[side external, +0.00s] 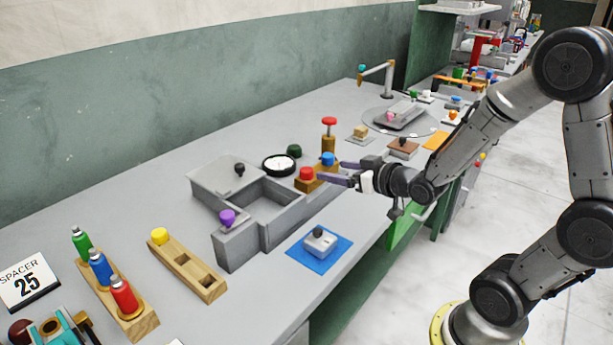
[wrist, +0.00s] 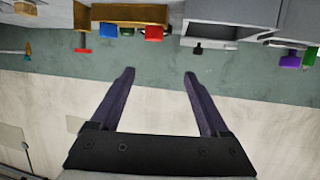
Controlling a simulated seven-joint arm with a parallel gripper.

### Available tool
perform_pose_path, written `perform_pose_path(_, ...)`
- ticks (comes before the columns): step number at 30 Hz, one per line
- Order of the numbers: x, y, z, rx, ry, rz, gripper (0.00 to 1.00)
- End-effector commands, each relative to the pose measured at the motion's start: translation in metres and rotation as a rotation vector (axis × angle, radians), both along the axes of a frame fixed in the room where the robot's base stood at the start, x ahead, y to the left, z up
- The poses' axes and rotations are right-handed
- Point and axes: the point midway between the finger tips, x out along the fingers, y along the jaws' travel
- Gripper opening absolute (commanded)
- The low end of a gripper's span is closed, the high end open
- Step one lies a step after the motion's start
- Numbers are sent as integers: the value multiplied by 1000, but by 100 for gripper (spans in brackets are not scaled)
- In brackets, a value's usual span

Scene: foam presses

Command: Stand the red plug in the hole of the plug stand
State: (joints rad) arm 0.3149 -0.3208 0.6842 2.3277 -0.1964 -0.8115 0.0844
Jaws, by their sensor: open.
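A red plug (side external: 307,173) and a blue one sit in a brown wooden block beside the grey tray; the red plug also shows in the wrist view (wrist: 154,33), near the top edge. A long wooden stand (side external: 188,268) at the front holds a yellow plug at its far end and has two empty square holes; it appears to be the plug stand. My gripper (side external: 330,171) is open and empty, fingers pointing left, just right of the red plug in the side view. In the wrist view the fingertips (wrist: 158,73) are apart with only wall between them.
A grey tray with a purple knob (side external: 227,218) lies between the red plug and the stand. A blue mat (side external: 320,249) with a grey block is at the table's front edge. A wooden post with a red top (side external: 329,122) stands behind the brown block. Bottles (side external: 123,293) stand left.

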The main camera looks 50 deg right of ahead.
Motion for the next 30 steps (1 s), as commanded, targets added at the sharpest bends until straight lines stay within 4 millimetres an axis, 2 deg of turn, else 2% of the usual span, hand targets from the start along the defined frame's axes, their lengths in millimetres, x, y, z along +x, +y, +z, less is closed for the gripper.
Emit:
perform_pose_path(1, -3, -6, -12, 8, 27, -17, 79)
perform_pose_path(2, -3, -9, -15, 12, 34, -24, 79)
perform_pose_path(5, 2, -13, -18, 12, 36, -33, 79)
perform_pose_path(18, 65, -25, -41, 12, 35, -31, 79)
perform_pose_path(26, 79, -27, -46, 11, 33, -31, 79)
perform_pose_path(30, 92, -30, -56, 12, 35, -31, 79)
